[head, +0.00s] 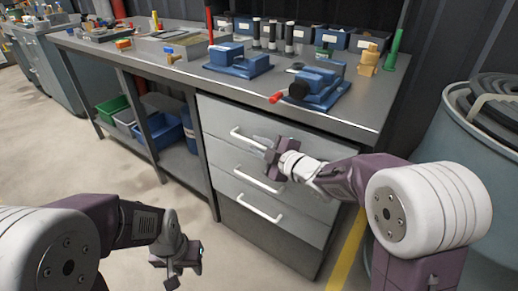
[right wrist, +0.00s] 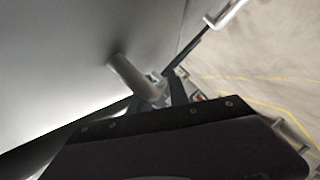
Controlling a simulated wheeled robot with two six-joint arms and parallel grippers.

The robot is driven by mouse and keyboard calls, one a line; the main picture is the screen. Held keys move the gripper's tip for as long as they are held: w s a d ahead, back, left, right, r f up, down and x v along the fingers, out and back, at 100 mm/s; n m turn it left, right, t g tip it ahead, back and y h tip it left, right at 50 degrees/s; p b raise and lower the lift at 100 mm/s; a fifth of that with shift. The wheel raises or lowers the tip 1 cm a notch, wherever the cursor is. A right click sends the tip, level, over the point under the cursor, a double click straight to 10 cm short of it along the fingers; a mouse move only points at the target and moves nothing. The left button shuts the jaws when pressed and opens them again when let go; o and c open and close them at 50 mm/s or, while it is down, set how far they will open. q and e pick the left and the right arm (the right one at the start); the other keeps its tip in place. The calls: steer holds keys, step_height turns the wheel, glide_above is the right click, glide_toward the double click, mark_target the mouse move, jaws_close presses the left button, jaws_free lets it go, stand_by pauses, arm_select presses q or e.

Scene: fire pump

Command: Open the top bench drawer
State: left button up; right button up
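The grey bench (head: 385,95) has a stack of pale drawers at its right end. The top bench drawer (head: 222,118) looks shut, its front in line with those below. Its white bar handle (head: 243,137) also shows large in the right wrist view (right wrist: 128,76). My right gripper (head: 268,150) is at the handle's right end, close against the drawer front. In the right wrist view its fingers (right wrist: 165,88) are at the bar, and whether they grip it is unclear. My left gripper (head: 176,266) hangs low over the floor, empty, its fingers apart.
Lower drawers with similar handles (head: 260,213) lie beneath. Blue vises (head: 318,88) and tools stand on the bench top. Left of the drawers, an open shelf holds a green bin (head: 112,108) and blue bins. A large blue-grey drum (head: 440,125) stands at the right. Floor in front is clear.

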jaws_close()
stand_by(1.4)
